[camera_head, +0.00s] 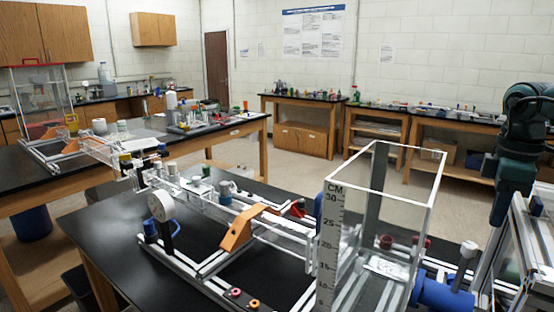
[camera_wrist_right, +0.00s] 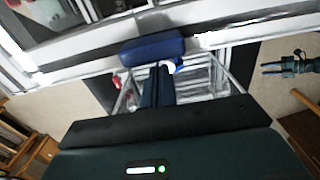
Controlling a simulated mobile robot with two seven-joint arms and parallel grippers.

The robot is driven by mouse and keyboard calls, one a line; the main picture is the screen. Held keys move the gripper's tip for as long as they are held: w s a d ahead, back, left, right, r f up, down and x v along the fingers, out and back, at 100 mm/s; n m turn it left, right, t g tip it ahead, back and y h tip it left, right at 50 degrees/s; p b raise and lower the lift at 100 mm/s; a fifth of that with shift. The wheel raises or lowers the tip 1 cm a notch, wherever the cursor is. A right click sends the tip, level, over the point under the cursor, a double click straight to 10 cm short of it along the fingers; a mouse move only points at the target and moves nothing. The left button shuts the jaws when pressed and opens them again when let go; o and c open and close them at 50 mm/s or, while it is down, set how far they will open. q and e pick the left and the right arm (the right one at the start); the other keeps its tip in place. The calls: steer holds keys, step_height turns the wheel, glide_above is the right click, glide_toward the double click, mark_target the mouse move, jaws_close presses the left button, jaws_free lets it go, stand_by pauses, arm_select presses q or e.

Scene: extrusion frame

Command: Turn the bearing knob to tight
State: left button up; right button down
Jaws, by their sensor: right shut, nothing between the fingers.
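My right gripper (camera_head: 498,218) hangs fingers-down at the right of the head view, beside the frame's right end. In the right wrist view its dark fingers (camera_wrist_right: 160,85) are together and empty, with their tips close to a blue rounded knob-like part (camera_wrist_right: 152,48). I cannot tell whether they touch it. A blue cylinder (camera_head: 440,296) with a grey stem (camera_head: 467,254) shows at lower right in the head view. No label marks which part is the bearing knob. A dark gripper, seemingly my left one (camera_wrist_right: 290,65), shows small at the wrist view's right; its opening is unclear.
A clear box with a CM scale (camera_head: 331,235) stands left of the blue cylinder. Metal rails and an orange bracket (camera_head: 240,230) extend left across the black table (camera_head: 105,235). A clear panel in a metal frame (camera_head: 530,245) stands at the far right.

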mark_target(469, 248)
arm_select(q)
steer(key=b, duration=0.2)
steer(key=d+b, duration=0.1)
steer(key=b, duration=0.1)
steer(key=shift+w+d+f+t+h, duration=0.1)
steer(key=shift+w+f+t+h, duration=0.2)
steer(key=shift+f, duration=0.1)
arm_select(e)
step_height(469, 248, down, 6)
arm_select(q)
steer(key=shift+f, duration=0.15)
arm_select(e)
steer(key=shift+a, duration=0.1)
arm_select(q)
steer(key=shift+w, duration=0.1)
arm_select(e)
steer(key=shift+w+a, duration=0.1)
steer(key=shift+a, duration=0.05)
